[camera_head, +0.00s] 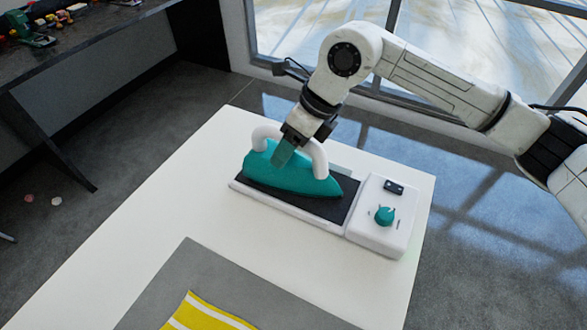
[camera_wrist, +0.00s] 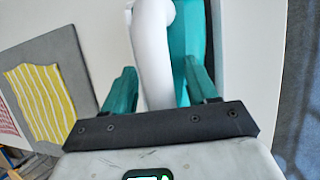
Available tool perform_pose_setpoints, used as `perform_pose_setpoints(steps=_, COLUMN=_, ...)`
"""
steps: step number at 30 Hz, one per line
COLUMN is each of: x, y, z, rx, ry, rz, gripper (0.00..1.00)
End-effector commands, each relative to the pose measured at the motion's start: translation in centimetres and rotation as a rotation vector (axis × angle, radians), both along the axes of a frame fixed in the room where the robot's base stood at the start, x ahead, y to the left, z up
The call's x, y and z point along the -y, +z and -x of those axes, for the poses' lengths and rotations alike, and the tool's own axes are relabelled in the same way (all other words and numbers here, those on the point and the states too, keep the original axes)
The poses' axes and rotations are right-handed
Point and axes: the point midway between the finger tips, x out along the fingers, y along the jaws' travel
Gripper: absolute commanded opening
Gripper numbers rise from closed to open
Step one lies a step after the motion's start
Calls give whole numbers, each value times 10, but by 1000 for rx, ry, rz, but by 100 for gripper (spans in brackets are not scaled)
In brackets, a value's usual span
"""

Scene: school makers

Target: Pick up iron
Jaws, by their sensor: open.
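The iron (camera_head: 287,174) is teal with a thick white arched handle (camera_head: 319,160). It rests on the dark plate of a white base (camera_head: 285,202) on the white table. My gripper (camera_head: 283,154) is over the iron's handle, pointing down. In the wrist view my gripper (camera_wrist: 158,88) has its two teal fingers apart, one on each side of the white handle (camera_wrist: 152,50). The teal body of the iron (camera_wrist: 187,45) shows beyond the right finger. I cannot tell whether either finger touches the handle.
The white base has a control box with a teal knob (camera_head: 384,215) at its right end. A grey board (camera_head: 215,275) with a yellow striped cloth (camera_head: 200,315) lies at the table's front. The white table (camera_head: 190,190) is bare left of the iron. A dark workbench (camera_head: 80,45) stands back left.

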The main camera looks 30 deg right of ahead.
Motion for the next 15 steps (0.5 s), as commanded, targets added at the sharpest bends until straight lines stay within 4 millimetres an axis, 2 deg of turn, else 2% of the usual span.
perform_pose_setpoints(steps=3, x=0, y=0, z=0, rx=0, ry=0, rz=0, gripper=56)
perform_pose_setpoints(steps=15, x=0, y=0, z=0, rx=0, ry=0, rz=0, gripper=18)
